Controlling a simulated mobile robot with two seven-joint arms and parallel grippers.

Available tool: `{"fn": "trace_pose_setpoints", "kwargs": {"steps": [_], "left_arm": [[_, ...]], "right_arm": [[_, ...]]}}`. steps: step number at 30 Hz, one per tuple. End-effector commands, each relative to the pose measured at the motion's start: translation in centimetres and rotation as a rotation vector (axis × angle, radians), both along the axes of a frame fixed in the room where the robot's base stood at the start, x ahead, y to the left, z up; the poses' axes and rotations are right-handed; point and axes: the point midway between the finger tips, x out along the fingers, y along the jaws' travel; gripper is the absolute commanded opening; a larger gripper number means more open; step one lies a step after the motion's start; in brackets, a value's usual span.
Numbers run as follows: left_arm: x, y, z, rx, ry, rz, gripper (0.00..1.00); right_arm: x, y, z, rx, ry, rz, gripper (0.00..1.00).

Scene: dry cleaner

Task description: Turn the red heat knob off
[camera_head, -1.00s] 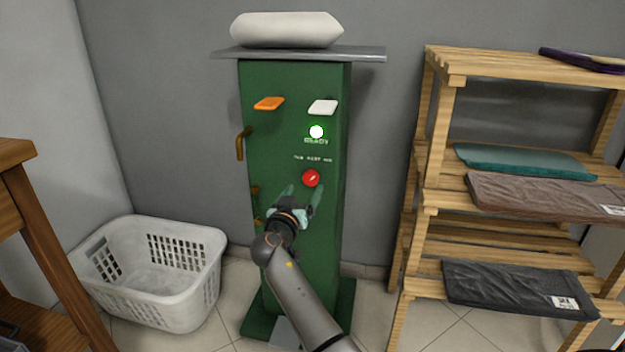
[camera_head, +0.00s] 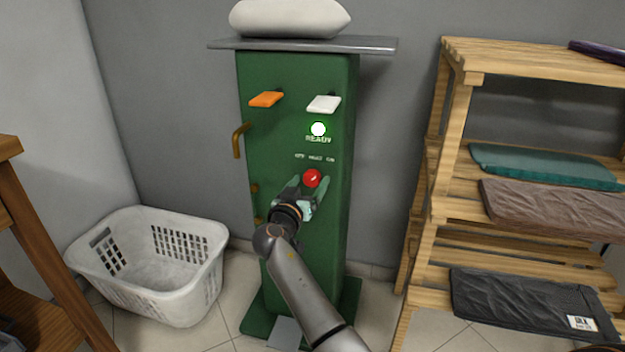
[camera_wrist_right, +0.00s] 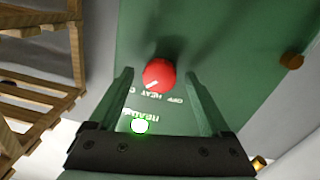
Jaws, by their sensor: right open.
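The red heat knob (camera_head: 312,178) sits on the front of the green cabinet (camera_head: 290,125), under small white lettering. In the right wrist view the round red knob (camera_wrist_right: 159,75) shows a white pointer mark, with "HEAT" and "OFF" lettering beside it. My right gripper (camera_head: 308,184) is open, with its fingers to either side of the knob. In the wrist view the right gripper's fingers (camera_wrist_right: 160,85) stand apart with clear gaps to the knob, not touching it. The white ready light (camera_head: 318,129) glows green above the knob. My left gripper is not in view.
An orange pedal-like tab (camera_head: 266,99) and a white one (camera_head: 324,104) stick out above. A brown handle (camera_head: 238,140) is on the cabinet's left edge. A white basket (camera_head: 150,265) stands left, a wooden shelf (camera_head: 455,130) with folded cloth right.

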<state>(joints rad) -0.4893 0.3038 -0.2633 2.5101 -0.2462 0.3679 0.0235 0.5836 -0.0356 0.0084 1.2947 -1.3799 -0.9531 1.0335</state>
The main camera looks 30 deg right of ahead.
Motion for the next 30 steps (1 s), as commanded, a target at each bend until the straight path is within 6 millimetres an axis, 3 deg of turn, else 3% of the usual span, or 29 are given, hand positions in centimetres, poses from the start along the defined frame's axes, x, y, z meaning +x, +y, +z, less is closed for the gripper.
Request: {"fn": "trace_pose_setpoints", "kwargs": {"steps": [13, 30], "left_arm": [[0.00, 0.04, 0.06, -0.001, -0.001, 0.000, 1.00], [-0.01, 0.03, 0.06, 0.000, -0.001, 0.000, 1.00]], "right_arm": [[0.00, 0.16, -0.05, 0.001, 0.001, 0.000, 0.82], [0.00, 0.14, -0.01, 0.000, 0.000, 0.000, 0.18]]}}
